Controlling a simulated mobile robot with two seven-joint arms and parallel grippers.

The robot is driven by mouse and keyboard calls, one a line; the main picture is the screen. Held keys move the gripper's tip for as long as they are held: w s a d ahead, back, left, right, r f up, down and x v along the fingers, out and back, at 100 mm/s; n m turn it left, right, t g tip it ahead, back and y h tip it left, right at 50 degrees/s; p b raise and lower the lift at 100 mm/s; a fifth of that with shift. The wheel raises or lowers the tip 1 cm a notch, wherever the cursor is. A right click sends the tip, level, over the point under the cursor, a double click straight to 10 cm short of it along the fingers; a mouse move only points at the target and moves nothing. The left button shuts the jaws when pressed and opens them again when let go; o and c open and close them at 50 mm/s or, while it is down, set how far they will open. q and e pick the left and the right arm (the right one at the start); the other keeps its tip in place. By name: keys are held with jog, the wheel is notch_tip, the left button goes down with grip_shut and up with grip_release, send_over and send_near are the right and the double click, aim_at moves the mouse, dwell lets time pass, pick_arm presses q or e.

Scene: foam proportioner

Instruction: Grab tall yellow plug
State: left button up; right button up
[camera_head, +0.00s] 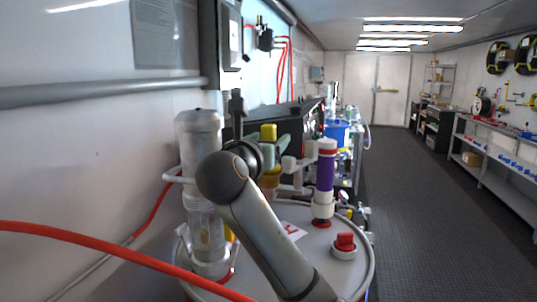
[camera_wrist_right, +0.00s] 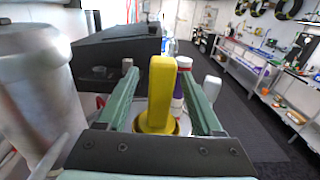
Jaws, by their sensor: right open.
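The tall yellow plug (camera_head: 268,132) stands upright on the round grey tank top among the fittings, partly behind my right gripper (camera_head: 278,148). In the right wrist view the yellow plug (camera_wrist_right: 160,92) rises between the two green fingers of my right gripper (camera_wrist_right: 159,72). The fingers are open, one on each side, with a visible gap to the plug. Its lower part widens into a round yellowish base, partly hidden by the gripper body. My left gripper is not in view.
A clear cylinder (camera_head: 200,150) stands left of the plug. A purple and white cylinder (camera_head: 325,178) and a red knob (camera_head: 345,241) are to the right. A red hose (camera_head: 110,257) crosses the lower left. The dark floor (camera_head: 425,200) at right is clear.

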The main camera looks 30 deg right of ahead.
jog(key=shift+x, duration=1.45)
jog(key=shift+c, duration=0.4)
jog(key=shift+s, duration=0.1)
grip_shut()
